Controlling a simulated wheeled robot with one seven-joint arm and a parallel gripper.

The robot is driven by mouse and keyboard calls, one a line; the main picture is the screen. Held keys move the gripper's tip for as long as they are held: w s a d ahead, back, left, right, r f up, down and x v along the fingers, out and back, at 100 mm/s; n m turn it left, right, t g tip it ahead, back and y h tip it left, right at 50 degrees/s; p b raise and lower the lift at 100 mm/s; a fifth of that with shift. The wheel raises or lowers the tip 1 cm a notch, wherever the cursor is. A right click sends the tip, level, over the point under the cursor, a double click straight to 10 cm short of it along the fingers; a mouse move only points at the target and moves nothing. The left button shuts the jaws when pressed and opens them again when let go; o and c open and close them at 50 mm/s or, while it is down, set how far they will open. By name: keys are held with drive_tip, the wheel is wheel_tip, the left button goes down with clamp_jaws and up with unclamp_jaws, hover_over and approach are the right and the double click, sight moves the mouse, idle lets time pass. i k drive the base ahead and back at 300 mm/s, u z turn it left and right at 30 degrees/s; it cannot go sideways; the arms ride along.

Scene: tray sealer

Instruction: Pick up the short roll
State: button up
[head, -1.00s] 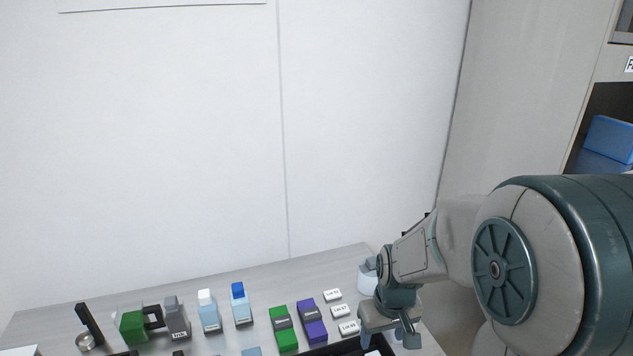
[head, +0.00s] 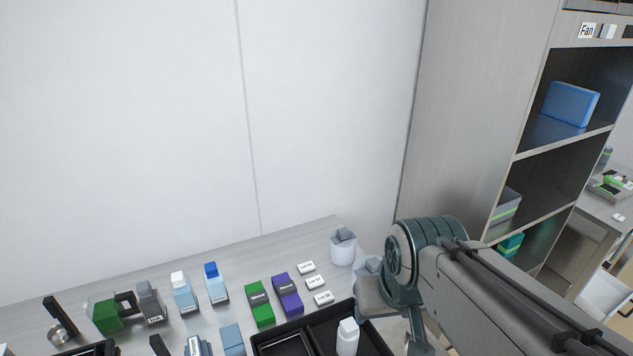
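I cannot pick out a short roll for certain in the head view. My gripper (head: 418,346) is at the bottom edge, right of the black tray (head: 376,338), and is partly cut off. Its fingers do not show clearly enough to tell whether it is open or what is between them. A white bottle-like piece (head: 347,340) stands upright in the tray, left of my gripper and apart from it.
A white cup (head: 342,252) with grey pieces stands at the table's back right. Small white labelled blocks (head: 314,283), a purple block (head: 289,298) and a green block (head: 260,308) stand left of it. A shelf unit (head: 470,120) rises at the right.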

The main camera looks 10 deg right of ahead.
sight(343, 243)
drive_tip(key=k, duration=1.3)
drive_tip(key=z, duration=0.5)
drive_tip(key=i, duration=1.65)
drive_tip(key=u, duration=0.7)
